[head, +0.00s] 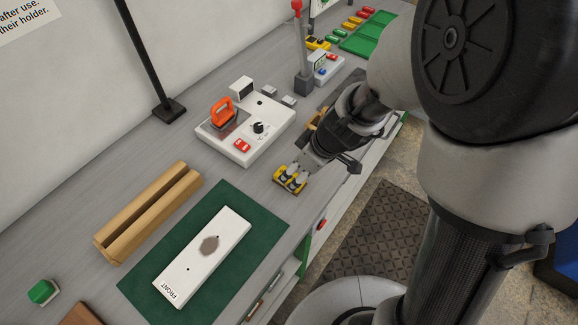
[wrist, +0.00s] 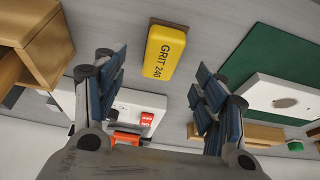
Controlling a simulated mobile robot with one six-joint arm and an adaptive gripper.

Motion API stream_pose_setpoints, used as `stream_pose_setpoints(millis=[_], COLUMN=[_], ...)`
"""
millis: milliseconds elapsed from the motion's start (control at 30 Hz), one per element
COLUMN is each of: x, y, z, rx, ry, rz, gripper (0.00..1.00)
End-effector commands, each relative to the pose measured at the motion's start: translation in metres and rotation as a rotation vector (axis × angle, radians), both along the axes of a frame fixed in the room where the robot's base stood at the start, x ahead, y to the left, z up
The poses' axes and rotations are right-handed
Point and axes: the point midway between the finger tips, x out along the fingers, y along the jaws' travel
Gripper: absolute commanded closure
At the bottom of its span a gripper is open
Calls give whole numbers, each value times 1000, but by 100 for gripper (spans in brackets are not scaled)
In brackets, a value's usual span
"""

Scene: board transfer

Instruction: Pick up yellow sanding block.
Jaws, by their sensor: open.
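The yellow sanding block (wrist: 165,50), marked "GRIT 240", lies flat on the grey bench. In the wrist view it sits ahead of my gripper (wrist: 155,75), between the lines of the two spread fingers and apart from them. In the head view the yellow block (head: 290,187) lies right of the green mat, near the bench's front edge. My gripper (head: 297,172) reaches over it from the right and hides part of it. My gripper is open and empty.
A white control box (head: 262,133) with an orange-handled tool (head: 222,110) stands behind the block. A green mat (head: 185,225) holds a white board (head: 205,255) marked "FRONT". A wooden holder (head: 150,210) stands beyond the mat. A wooden thing (wrist: 35,45) is left of the block in the wrist view.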

Motion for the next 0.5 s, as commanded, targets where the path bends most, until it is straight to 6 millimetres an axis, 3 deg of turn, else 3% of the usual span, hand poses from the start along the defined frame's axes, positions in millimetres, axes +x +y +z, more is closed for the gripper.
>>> stream_pose_setpoints(millis=[333, 500], x=[8, 11], y=[15, 18], z=[-40, -49], rx=[0, 0], ry=[1, 0], rz=[0, 0], gripper=[35, 35])
